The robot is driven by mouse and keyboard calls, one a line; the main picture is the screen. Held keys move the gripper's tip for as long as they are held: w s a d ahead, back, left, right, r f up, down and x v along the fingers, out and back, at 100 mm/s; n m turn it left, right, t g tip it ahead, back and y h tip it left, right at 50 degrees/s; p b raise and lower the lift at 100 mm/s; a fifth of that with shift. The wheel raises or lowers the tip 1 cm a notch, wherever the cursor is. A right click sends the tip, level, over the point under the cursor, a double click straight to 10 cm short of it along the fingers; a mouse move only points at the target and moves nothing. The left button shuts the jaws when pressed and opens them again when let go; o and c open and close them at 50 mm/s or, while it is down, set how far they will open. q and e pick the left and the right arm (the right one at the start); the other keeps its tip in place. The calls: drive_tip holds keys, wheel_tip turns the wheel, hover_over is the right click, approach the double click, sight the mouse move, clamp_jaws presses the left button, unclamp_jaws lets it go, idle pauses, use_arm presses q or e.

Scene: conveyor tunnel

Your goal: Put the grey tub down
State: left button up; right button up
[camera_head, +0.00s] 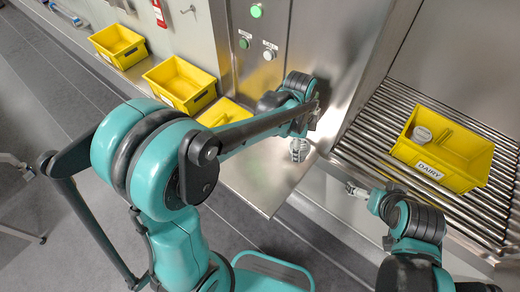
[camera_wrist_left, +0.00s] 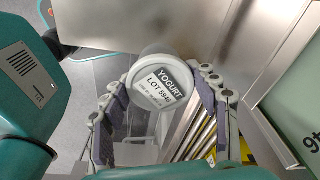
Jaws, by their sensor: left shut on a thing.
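The grey tub (camera_wrist_left: 155,80) has a pale lid labelled YOGURT and sits between the two fingers of my left gripper (camera_wrist_left: 163,98), which is shut on it. In the head view the tub (camera_head: 299,150) hangs from my left gripper (camera_head: 303,135), over or near a steel shelf (camera_head: 252,186); I cannot tell whether it touches anything below. My right gripper (camera_head: 356,190) is near the front edge of the roller conveyor, left of the yellow DAIRY crate (camera_head: 440,178); its opening is too small to judge.
The DAIRY crate rests on the roller conveyor (camera_head: 375,125) at the right and holds another grey round tub (camera_head: 421,135). Several yellow crates (camera_head: 180,85) stand in a row at the upper left. A steel panel with buttons (camera_head: 257,11) rises behind my left gripper.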

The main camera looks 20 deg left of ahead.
use_arm(q)
drive_tip(key=a+f, duration=0.2)
drive_tip(key=a, duration=0.1)
drive_tip(key=s+a+f+b, duration=0.1)
drive_tip(key=a, duration=0.2)
drive_tip(key=s+a+f, duration=0.1)
drive_tip(key=a+f, duration=0.1)
drive_tip(key=a, duration=0.1)
drive_tip(key=shift+f+b, duration=0.3)
drive_tip(key=shift+b, duration=0.05)
wheel_tip(320, 180, down, 4)
drive_tip(key=shift+f+b, duration=0.1)
drive_tip(key=shift+b, duration=0.6)
drive_tip(key=o, duration=1.7)
